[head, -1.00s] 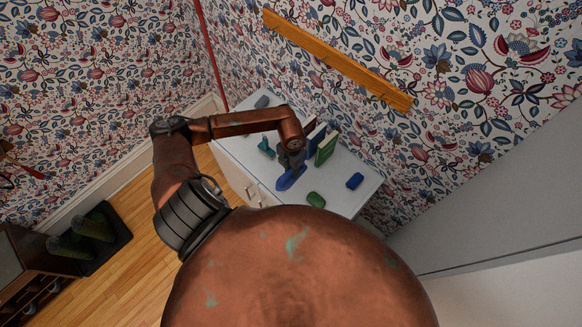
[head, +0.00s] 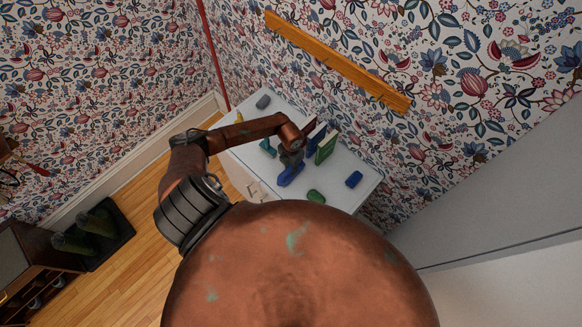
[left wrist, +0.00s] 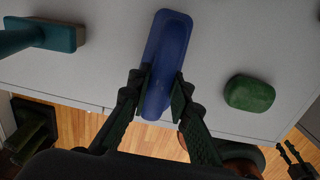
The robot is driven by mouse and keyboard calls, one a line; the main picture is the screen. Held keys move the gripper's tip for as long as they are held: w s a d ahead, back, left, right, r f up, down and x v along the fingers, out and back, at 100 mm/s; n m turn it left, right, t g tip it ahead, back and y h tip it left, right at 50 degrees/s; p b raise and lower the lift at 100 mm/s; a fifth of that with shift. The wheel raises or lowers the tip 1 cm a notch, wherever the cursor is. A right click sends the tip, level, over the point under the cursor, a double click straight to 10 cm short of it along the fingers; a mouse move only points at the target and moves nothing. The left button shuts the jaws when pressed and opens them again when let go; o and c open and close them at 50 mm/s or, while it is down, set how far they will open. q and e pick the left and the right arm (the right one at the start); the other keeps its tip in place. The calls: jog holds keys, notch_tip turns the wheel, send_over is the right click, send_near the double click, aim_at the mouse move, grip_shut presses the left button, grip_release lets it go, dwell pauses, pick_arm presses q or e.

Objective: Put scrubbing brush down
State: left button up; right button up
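The scrubbing brush appears to be the long blue object (head: 289,177), also in the left wrist view (left wrist: 168,45). My left gripper (head: 291,160) points down over the white cabinet top (head: 333,190). In the left wrist view its two fingers (left wrist: 159,88) lie against both sides of the blue brush, near one end. The brush is at or just above the cabinet top; I cannot tell if it touches. A dark pronged shape (left wrist: 293,162) at the lower right of the wrist view looks like my right gripper, partly cut off.
On the cabinet top are a green rounded block (head: 316,196), a blue block (head: 354,180), upright books (head: 326,148), a teal item (head: 267,147), a grey item (head: 263,102) and a small yellow item (head: 239,117). The patterned wall stands behind. Bare surface lies between blocks.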

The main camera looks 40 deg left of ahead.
pick_arm(q)
jog(key=o, duration=0.4)
notch_tip(320, 180, up, 12)
jog(key=b, duration=0.3)
dwell(0.7)
